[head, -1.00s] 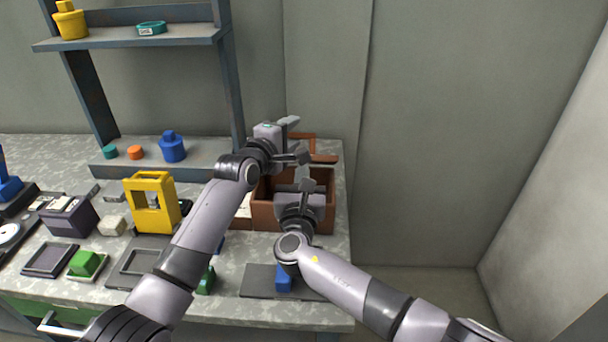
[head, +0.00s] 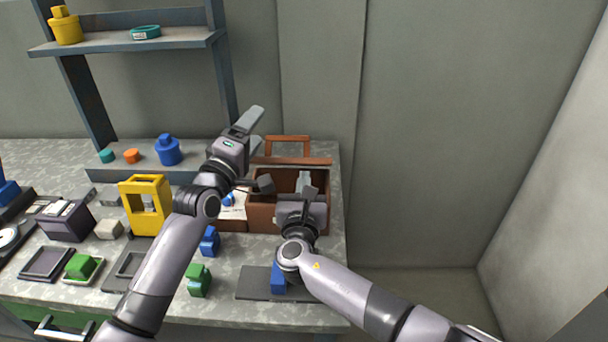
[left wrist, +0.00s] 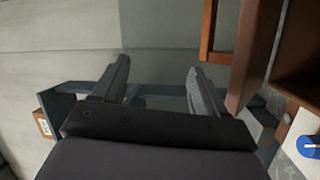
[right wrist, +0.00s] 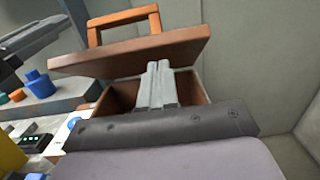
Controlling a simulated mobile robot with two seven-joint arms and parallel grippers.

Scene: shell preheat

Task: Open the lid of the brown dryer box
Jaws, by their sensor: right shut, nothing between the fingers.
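The brown dryer box (head: 262,215) stands at the back right of the bench, with its interior showing. Its lid (head: 318,161) is raised at the back edge, with an orange-brown loop handle (head: 287,138) behind it. In the right wrist view the lid (right wrist: 130,52) is tilted up above the opening. My right gripper (head: 304,178) is shut and empty, its fingers (right wrist: 158,68) at the box opening in front of the lid. My left gripper (head: 254,128) is open and empty, left of the lid and handle; its fingers (left wrist: 160,85) are apart.
A grey shelf unit (head: 130,45) stands left of the box. A yellow frame (head: 146,205), blue block (head: 210,240) and green block (head: 199,279) are on the bench. A dark plate (head: 255,283) with a blue piece lies in front. Walls close off the right.

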